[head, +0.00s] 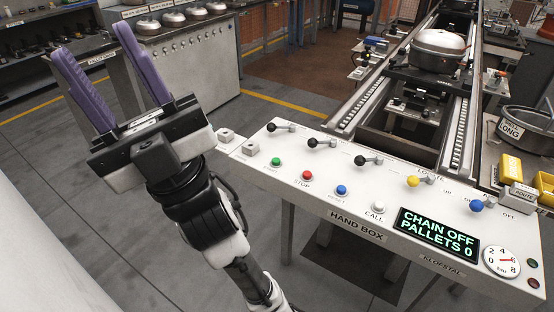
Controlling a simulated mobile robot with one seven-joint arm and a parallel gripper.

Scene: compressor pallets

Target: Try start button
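The green start button (275,161) sits at the left end of the white hand box panel (318,192). A red stop button (306,175), a blue reset button (341,190) and a white call button (377,207) follow to its right. The display (437,235) reads "CHAIN OFF, PALLETS 0". My gripper (92,75) is raised left of the panel, its two purple fingers pointing up and spread apart. It is open, with nothing seen between the fingers, and apart from the start button.
Black-knobbed levers (281,127) line the panel's back edge, with yellow (413,181) and blue (477,205) knobs further right. A dial (502,262) sits at the right end. Behind is a conveyor carrying a compressor (438,50). The grey floor at lower left is clear.

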